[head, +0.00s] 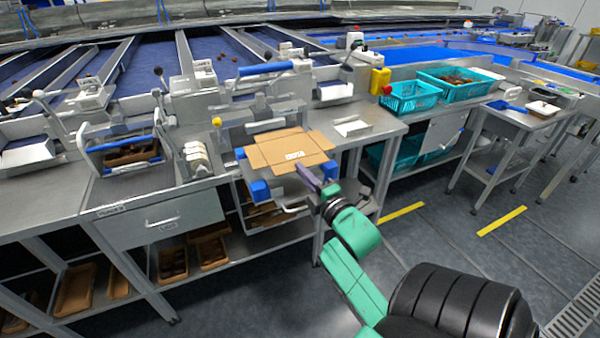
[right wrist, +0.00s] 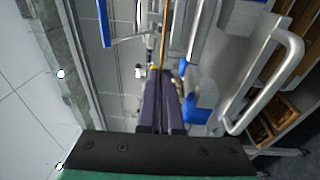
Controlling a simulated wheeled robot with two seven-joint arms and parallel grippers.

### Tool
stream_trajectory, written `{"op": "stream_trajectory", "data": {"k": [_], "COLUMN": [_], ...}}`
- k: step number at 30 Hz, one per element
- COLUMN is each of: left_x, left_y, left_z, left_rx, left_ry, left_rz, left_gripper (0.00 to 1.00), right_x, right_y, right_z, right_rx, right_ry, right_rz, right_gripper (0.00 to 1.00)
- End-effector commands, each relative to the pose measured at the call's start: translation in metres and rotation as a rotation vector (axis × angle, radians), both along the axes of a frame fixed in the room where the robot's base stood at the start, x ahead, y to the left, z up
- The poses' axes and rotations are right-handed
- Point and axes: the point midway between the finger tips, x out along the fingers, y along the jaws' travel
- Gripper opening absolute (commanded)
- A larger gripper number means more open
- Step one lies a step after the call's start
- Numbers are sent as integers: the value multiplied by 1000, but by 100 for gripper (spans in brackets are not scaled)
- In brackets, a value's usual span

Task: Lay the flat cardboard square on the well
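The flat cardboard square (head: 285,150) is a tan sheet with fold lines and dark print near its front edge. My right gripper (head: 303,171) is shut on its front edge. In the right wrist view, the fingers (right wrist: 162,88) are together and the cardboard (right wrist: 165,35) shows edge-on as a thin brown line ahead of them. The cardboard is over a station with blue blocks (head: 259,190) at its corners; it hides most of what is below, so the well's opening cannot be made out. I cannot tell whether the sheet touches it. My left gripper is not in view.
A blue-handled lever (head: 266,68) stands behind the cardboard. A grey bench (head: 130,190) with a blue-handled tote (head: 122,150) is on the left. Teal crates (head: 410,98) stand at the back right. A metal loop handle (right wrist: 275,75) is close on the right in the wrist view.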

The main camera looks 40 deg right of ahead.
Motion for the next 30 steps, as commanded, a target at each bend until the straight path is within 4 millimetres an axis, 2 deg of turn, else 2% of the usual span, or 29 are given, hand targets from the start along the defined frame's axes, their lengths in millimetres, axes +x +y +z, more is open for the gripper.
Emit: {"op": "stream_trajectory", "data": {"k": [9,12,16,30], "left_x": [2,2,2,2], "left_y": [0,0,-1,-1], "left_z": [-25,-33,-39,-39], "left_rx": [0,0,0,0], "left_ry": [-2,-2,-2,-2], "left_rz": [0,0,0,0], "left_gripper": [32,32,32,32], "right_x": [36,35,35,35], "right_y": [-12,-12,-12,-12], "right_z": [-17,-31,-39,-40], "right_rx": [-2,0,0,0], "right_ry": [-3,1,0,-1], "right_rz": [2,1,1,1], "right_gripper": [0,0,0,0]}}
